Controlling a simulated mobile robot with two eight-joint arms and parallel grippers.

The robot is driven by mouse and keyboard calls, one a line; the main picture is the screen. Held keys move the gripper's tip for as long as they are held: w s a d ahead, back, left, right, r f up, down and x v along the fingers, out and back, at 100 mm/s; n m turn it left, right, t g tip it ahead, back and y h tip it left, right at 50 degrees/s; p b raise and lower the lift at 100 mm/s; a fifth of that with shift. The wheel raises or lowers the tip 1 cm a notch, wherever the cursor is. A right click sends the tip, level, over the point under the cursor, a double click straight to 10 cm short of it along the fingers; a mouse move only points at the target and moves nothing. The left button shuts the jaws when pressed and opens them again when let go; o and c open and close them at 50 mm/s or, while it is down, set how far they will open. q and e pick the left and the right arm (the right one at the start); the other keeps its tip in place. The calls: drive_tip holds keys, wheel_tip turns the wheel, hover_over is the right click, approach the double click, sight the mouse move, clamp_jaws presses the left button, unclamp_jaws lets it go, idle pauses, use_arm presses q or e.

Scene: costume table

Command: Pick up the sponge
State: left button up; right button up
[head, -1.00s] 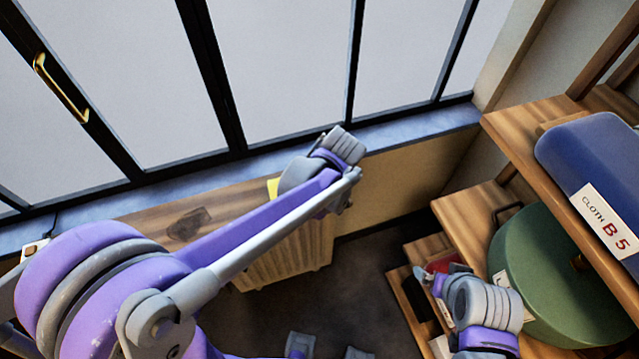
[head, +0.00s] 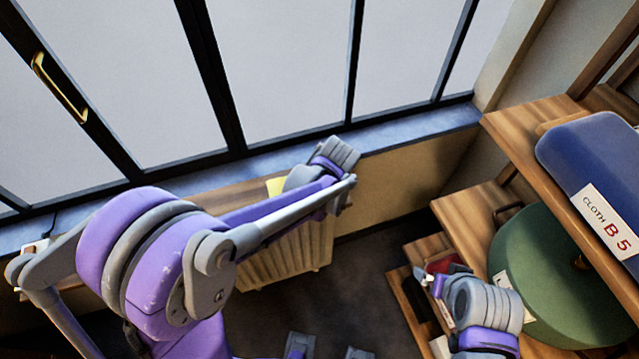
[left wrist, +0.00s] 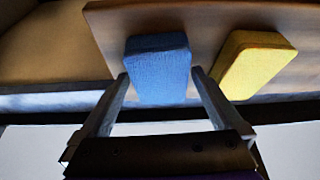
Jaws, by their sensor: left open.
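A blue sponge-like block (left wrist: 158,68) lies on a wooden surface in the left wrist view. A yellow block (left wrist: 254,64) of similar shape lies to its right. My left gripper (left wrist: 160,76) is open, with one fingertip at each side of the blue block's near part; I cannot tell whether they touch it. In the head view, a bit of the yellow block (head: 274,187) shows beside my left wrist, while the blue block is hidden. My right gripper (head: 427,277) is at the lower right by the shelves, its fingers too small to judge.
The wooden top (head: 230,196) stands over a ribbed radiator (head: 290,255) below the window. On the right, wooden shelves (head: 475,212) hold a blue cloth roll (head: 590,165) labelled "CLOTH B 5" and a green roll (head: 550,265). Open floor lies between.

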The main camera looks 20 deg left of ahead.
use_arm(q)
drive_tip(key=shift+f, duration=0.15)
idle(0.3)
drive_tip(key=c, duration=1.2)
